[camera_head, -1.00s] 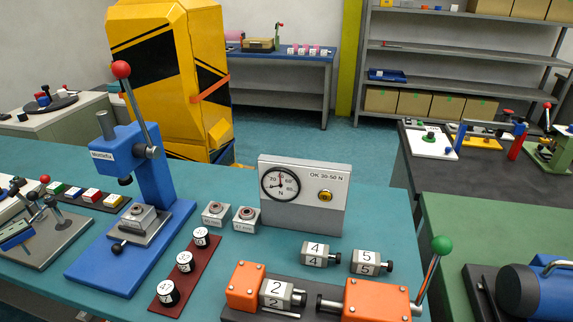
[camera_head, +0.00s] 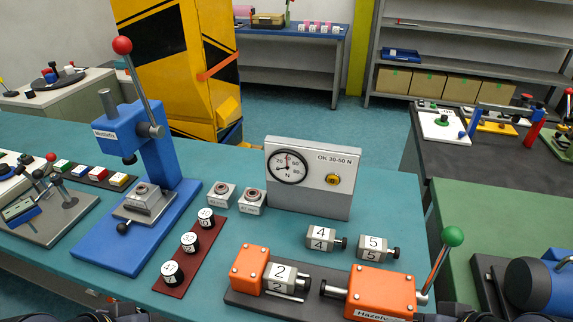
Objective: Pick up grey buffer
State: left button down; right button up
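Several grey blocks with black end knobs match a grey buffer; the frames do not show which one is meant. Block "4" (camera_head: 320,238) and block "5" (camera_head: 371,247) lie on the teal table (camera_head: 390,200) in front of the gauge. Block "2" (camera_head: 281,277) sits in the orange fixture (camera_head: 379,292), between its left orange block and the plunger. Neither gripper shows. Only dark parts of my own arms peek in at the bottom edge, left and right of the fixture.
A gauge box (camera_head: 315,178) stands behind the blocks. A blue lever press (camera_head: 150,150) and a red rack (camera_head: 192,250) with black-and-white cylinders are on the left. The fixture's green-knobbed lever (camera_head: 440,262) rises at the right. Bare table lies right of the gauge.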

aim_at(276, 277)
jog(key=j, duration=0.65)
jog(key=j+z, duration=0.5)
jog(key=j, duration=0.25)
jog(key=k+j+z, duration=0.1)
jog(key=j+z, duration=0.35)
jog(key=j, duration=0.3)
jog(key=z, duration=0.2)
